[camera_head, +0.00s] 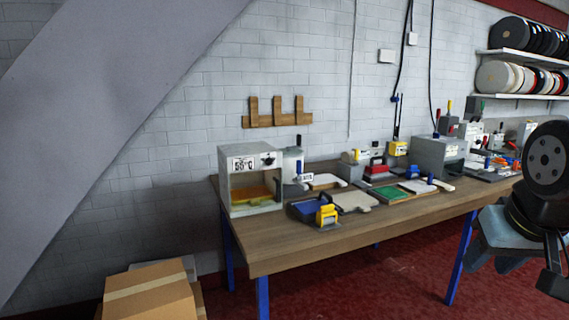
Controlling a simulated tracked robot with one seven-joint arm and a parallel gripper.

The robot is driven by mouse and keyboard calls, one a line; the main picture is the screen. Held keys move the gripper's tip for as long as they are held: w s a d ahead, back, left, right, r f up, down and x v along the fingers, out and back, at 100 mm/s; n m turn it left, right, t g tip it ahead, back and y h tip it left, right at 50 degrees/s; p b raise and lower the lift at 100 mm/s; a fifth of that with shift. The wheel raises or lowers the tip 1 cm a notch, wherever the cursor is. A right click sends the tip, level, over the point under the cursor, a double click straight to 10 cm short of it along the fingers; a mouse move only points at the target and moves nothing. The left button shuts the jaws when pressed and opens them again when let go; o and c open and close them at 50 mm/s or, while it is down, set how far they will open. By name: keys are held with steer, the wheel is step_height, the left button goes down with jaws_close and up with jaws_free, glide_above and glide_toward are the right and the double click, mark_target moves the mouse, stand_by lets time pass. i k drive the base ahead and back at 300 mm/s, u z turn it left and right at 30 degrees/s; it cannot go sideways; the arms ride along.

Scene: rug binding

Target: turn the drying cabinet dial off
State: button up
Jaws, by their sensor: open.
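The drying cabinet (224,180) is a pale grey box with an open-looking front and a yellow-orange inside, standing at the left end of the workbench. Its top panel carries a display reading about 55 °C and a round black dial (268,159) to the right of it. The dial's pointer is too small to read. My gripper (552,275) shows only in part at the lower right edge, dark and open, with nothing seen in it. It is far to the right of the cabinet and nearer the camera, apart from the dial.
The wooden workbench (290,250) has blue legs and holds trays, a yellow-handled tool (327,215) and a second grey box (440,158). A cardboard box (150,295) stands on the floor at lower left. Shelves with spools (500,76) hang at upper right. Red floor in front looks clear.

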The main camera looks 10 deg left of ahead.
mark_target(268, 161)
steer(key=i, duration=0.95)
steer(key=u, duration=0.05)
